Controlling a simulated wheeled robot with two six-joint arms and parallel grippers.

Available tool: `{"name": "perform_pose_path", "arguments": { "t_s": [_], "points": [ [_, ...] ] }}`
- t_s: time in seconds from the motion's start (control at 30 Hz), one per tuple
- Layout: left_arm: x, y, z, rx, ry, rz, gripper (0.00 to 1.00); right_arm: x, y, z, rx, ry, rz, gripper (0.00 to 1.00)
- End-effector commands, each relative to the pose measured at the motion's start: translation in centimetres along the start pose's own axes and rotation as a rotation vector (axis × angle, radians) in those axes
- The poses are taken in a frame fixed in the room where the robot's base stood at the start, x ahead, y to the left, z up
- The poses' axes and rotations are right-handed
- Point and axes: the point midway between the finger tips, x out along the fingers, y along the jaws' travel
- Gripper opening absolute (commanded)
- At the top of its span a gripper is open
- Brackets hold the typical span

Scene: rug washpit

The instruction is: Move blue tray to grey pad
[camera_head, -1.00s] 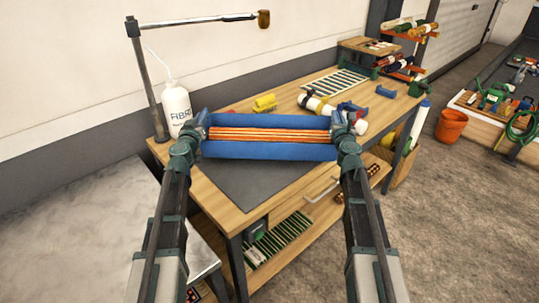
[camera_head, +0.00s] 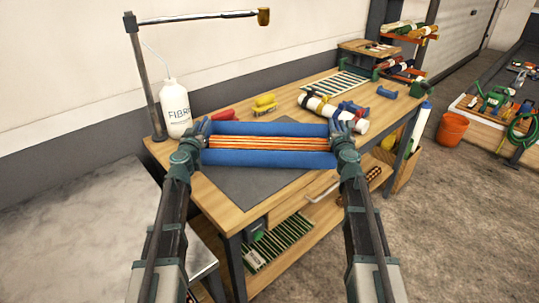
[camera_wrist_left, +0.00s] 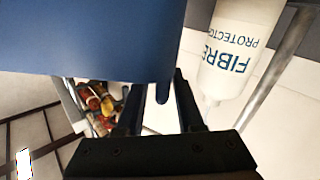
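The blue tray (camera_head: 265,158) is a long shallow tray with orange rods in it. It is level above the workbench, over the rear part of the grey pad (camera_head: 255,188). In the left wrist view, the tray's blue side (camera_wrist_left: 90,35) fills the top, with a blue tab between the fingers (camera_wrist_left: 160,105). I cannot tell whether the tray touches the pad.
A white bottle (camera_head: 175,108) and a post with a swing arm (camera_head: 147,80) stand left of the tray. A yellow brush (camera_head: 264,104), a red item (camera_head: 222,115) and a white roll (camera_head: 335,112) lie behind it. An orange bucket (camera_head: 452,128) is on the floor.

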Motion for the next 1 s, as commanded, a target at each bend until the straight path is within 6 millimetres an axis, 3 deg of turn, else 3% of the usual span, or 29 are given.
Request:
{"name": "perform_pose_path", "arguments": {
  "t_s": [0.37, 0.53, 0.67, 1.0],
  "points": [
    [-0.1, -0.1, -0.1, 0.001, 0.000, -0.003, 0.47, 0.0, -0.1, 0.1, -0.001, -0.001, -0.003, 0.47],
    [-1.2, -0.1, -0.1, 0.001, 0.001, -0.003, 0.47, 0.0, -0.2, 0.1, -0.001, -0.001, -0.003, 0.47],
    [-3.0, -0.1, -0.1, 0.001, 0.001, -0.004, 0.47, 0.0, -0.2, 0.1, -0.001, -0.001, -0.003, 0.47],
    [-9.8, 0.0, 0.0, 0.001, 0.000, -0.003, 0.47, 0.0, -0.2, 0.1, -0.001, -0.001, -0.003, 0.47]
  ]
}}
